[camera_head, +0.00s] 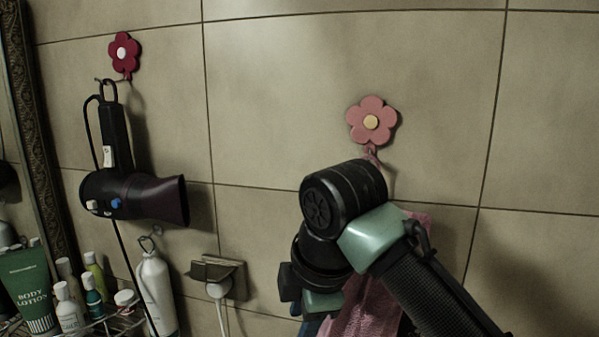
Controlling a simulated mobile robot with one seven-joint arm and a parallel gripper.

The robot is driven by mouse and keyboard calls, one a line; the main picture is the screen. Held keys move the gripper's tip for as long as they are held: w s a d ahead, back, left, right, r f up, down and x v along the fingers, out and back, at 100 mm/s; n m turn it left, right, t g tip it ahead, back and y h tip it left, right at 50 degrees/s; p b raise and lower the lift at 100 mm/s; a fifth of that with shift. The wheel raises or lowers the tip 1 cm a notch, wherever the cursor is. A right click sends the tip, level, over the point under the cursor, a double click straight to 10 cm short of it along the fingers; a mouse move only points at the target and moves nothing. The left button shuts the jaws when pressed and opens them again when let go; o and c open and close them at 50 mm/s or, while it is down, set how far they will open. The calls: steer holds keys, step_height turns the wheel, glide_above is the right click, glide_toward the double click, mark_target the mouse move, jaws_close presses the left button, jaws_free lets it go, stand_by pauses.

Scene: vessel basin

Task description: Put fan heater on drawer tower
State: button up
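I see no fan heater and no drawer tower in the head camera view. My arm, with black and pale green links, reaches up from the lower right in front of the tiled wall and bends down near the bottom centre. My gripper's fingers do not show, so I cannot see what they hold, if anything.
A dark hair dryer (135,197) hangs from a red flower hook (124,54) at left. A pink flower hook (371,122) holds a pink towel (362,308) behind my arm. Bottles, including a green body lotion tube (27,287), stand lower left, near a plugged wall socket (217,274).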

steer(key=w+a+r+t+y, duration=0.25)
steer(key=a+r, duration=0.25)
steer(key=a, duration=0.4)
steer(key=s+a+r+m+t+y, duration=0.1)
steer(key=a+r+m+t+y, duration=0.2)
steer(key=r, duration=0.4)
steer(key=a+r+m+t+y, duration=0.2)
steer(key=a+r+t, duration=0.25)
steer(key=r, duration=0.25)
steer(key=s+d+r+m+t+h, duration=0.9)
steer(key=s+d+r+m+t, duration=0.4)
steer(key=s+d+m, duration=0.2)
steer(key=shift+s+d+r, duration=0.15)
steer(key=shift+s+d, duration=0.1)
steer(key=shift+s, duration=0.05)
